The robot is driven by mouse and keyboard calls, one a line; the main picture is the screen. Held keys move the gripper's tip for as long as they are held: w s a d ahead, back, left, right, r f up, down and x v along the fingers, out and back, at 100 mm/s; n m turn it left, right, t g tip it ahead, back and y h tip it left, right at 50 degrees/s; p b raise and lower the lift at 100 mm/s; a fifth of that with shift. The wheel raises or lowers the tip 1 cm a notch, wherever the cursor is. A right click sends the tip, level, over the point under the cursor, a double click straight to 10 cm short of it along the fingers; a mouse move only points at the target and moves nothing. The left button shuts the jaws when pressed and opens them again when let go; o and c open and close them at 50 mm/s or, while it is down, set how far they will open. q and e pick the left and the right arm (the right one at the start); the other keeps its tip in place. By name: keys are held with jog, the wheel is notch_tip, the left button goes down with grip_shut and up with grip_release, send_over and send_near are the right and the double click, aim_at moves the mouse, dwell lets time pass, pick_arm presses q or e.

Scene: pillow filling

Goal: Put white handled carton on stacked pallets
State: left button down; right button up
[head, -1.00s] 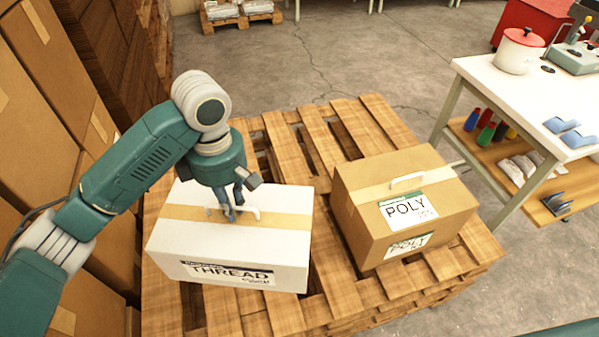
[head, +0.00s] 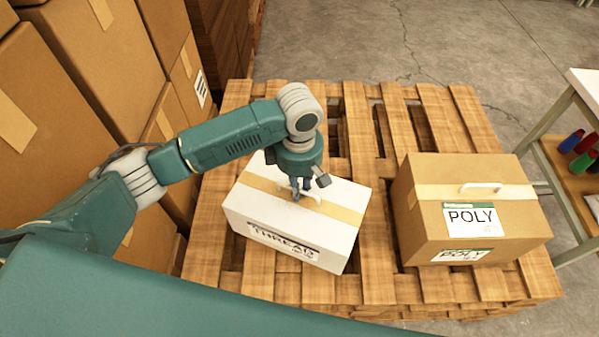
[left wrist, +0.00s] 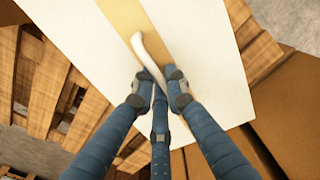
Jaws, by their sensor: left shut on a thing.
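The white handled carton (head: 285,240), with a tan tape strip and a THREAD label, is over the left part of the stacked pallets (head: 455,130) in the head view. I cannot tell whether it rests on the slats or hangs just above them. My left gripper (head: 302,192) is above its top, shut on its white handle. In the left wrist view the fingers (left wrist: 160,95) close around the handle (left wrist: 147,55), above the carton's white top (left wrist: 205,50). My right gripper is not in view.
A brown POLY carton (head: 420,225) with a white handle stands on the right part of the pallets. Stacked brown boxes (head: 75,70) rise at the left. A white table (head: 585,85) is at the right edge. Bare slats lie behind both cartons.

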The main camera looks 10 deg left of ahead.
pick_arm(q)
jog(key=shift+w+d+f, duration=0.1)
jog(key=shift+f, duration=3.7)
jog(key=c, duration=1.8)
grip_release()
jog(key=shift+f, duration=0.1)
jog(key=shift+o, duration=0.2)
notch_tip(320, 180, up, 12)
jog(key=shift+r, duration=0.15)
